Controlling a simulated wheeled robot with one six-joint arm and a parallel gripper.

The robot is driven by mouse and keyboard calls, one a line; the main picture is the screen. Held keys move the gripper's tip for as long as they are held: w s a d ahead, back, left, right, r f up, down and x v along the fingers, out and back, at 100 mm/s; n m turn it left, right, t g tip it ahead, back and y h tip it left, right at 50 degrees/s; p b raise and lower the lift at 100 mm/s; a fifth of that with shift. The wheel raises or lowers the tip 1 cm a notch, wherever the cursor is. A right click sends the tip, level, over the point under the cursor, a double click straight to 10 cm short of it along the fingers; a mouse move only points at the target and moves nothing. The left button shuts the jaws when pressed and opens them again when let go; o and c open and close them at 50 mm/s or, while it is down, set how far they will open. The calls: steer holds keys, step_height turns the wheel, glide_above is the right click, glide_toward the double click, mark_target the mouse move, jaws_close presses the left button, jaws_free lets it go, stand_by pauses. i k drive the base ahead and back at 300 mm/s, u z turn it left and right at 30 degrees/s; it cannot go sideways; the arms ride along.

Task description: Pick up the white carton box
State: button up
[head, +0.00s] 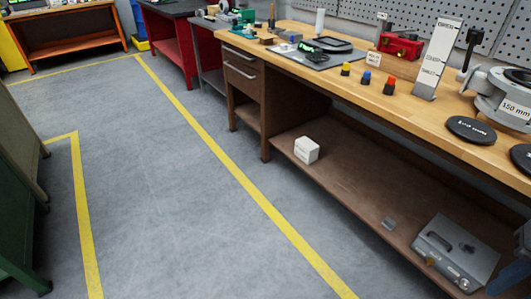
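The white carton box (307,150) is small and sits on the brown lower shelf (345,185) of the wooden workbench. It lies near the shelf's front left end, close to the bench leg. Its top and two sides show, and nothing covers it. My gripper is not in view in the head picture.
The bench top (430,105) overhangs the shelf and carries a white stand (437,62), coloured knobs and black discs (471,130). The floor (160,190) in front is clear.

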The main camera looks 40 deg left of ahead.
mark_target(308, 150)
steer(key=u, duration=1.25)
steer(key=k, duration=0.5)
steer(key=u, duration=0.65)
steer(key=i, duration=0.6)
steer(key=u, duration=0.75)
steer(key=i, duration=1.45)
steer(key=z, duration=0.55)
steer(key=i, duration=0.95)
steer(key=z, duration=1.2)
steer(key=i, duration=0.4)
steer(key=z, duration=0.25)
